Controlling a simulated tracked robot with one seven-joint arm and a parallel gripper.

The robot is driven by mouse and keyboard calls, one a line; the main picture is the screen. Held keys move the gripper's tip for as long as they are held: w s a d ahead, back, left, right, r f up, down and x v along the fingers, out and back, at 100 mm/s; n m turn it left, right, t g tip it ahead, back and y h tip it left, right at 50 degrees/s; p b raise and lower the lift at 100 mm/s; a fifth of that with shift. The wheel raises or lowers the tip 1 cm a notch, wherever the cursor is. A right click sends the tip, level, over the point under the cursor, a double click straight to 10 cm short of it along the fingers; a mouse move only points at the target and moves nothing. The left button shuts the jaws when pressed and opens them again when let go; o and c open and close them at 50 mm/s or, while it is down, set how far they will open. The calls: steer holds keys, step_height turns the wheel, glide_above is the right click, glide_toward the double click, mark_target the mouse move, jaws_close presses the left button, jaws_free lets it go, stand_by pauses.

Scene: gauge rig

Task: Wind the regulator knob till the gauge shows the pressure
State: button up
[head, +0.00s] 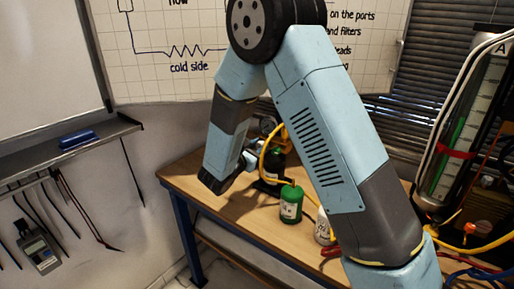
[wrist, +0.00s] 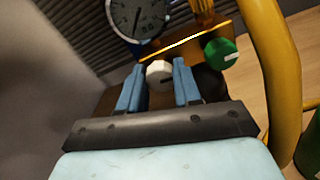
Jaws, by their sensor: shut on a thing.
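A green knob (wrist: 222,52) with a white mark is to the right, clear of the fingers. In the head view the gauge (head: 267,124) shows small behind my arm, and my gripper (head: 251,160) is at the rig.
A yellow hose (wrist: 281,62) curves close on the right of my gripper. On the wooden bench (head: 232,208) stand a green bottle (head: 291,204) and a white bottle (head: 322,228), partly behind my arm. The bench's front left is clear.

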steer(key=m, duration=1)
steer(key=shift+d+f, duration=0.1)
steer(key=m, duration=0.9)
steer(key=shift+s+d+f, duration=0.1)
steer(key=shift+s+f, duration=0.05)
steer(key=shift+f, duration=0.15)
steer(key=shift+m, duration=0.3)
steer(key=o, duration=1)
steer(key=shift+r, duration=0.1)
steer(key=shift+o, duration=0.2)
steer(key=v, duration=1.3)
steer(key=shift+s+a, duration=0.2)
steer(key=shift+a, duration=0.2)
